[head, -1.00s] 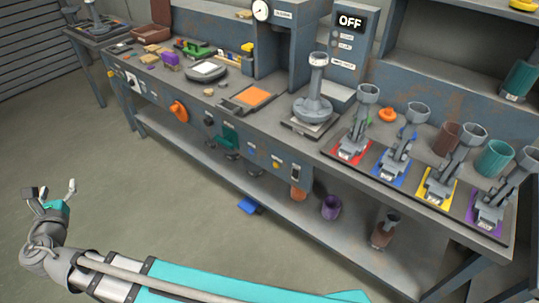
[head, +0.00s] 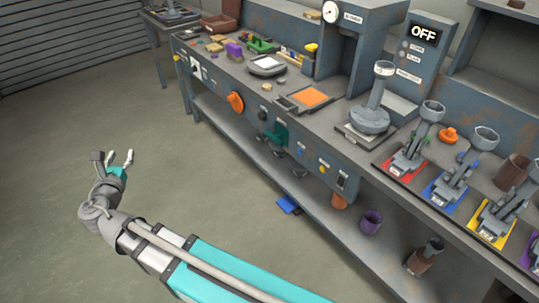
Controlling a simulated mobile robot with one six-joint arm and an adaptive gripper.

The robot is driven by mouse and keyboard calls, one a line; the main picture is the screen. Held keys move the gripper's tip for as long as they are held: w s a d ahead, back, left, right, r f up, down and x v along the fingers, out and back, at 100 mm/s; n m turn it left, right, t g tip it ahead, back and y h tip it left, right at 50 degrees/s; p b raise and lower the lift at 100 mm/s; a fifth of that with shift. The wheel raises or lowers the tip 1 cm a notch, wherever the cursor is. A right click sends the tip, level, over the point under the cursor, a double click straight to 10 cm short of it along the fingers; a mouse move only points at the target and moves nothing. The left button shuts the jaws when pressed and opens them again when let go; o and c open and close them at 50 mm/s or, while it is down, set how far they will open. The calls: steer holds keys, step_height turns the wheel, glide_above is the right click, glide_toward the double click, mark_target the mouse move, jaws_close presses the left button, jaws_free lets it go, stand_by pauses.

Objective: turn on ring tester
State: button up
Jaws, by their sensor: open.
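A grey-blue cabinet with a black display reading "OFF" (head: 423,33) stands at the back of the bench, with small unreadable labels below it. I cannot tell from its labels whether it is the ring tester. In front of it a grey post on a round base (head: 370,120) stands on a plate. My gripper (head: 116,157) is open and empty, over the floor left of the bench, well apart from all of these.
Holders on red (head: 393,168), blue and yellow pads line the bench's right side, with cups among them. An orange pad (head: 310,97) and a round dial device (head: 266,65) lie mid-bench. A lower shelf holds a purple cup (head: 370,221). The floor left is clear.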

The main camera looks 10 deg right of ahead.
steer(key=d+m, duration=0.1)
steer(key=w+d+f+m+g+h, duration=0.1)
steer(key=d, duration=0.1)
steer(key=w+d+m, duration=0.1)
steer(key=d, duration=0.1)
steer(key=shift+f+h, duration=0.3)
steer(key=shift+f, duration=0.1)
jaws_close()
steer(key=w+d+f+m+g+h, duration=0.1)
steer(key=d+f+m+g+h, duration=0.1)
steer(key=d+f+m+g, duration=0.65)
steer(key=w+d+f+m+h, duration=0.15)
steer(key=d+m, duration=0.45)
steer(key=d, duration=0.8)
steer(key=s+d+f+m+g+y, duration=0.3)
steer(key=s+d+m+g, duration=0.1)
steer(key=d+m, duration=0.4)
steer(key=s+d+f+m+g+y, duration=0.3)
steer(key=s+d+m+g, duration=0.1)
steer(key=d+m, duration=0.4)
steer(key=shift+s+f+m+y, duration=0.35)
steer(key=shift+s+m, duration=0.3)
steer(key=shift+s, duration=0.25)
steer(key=shift+a, duration=0.1)
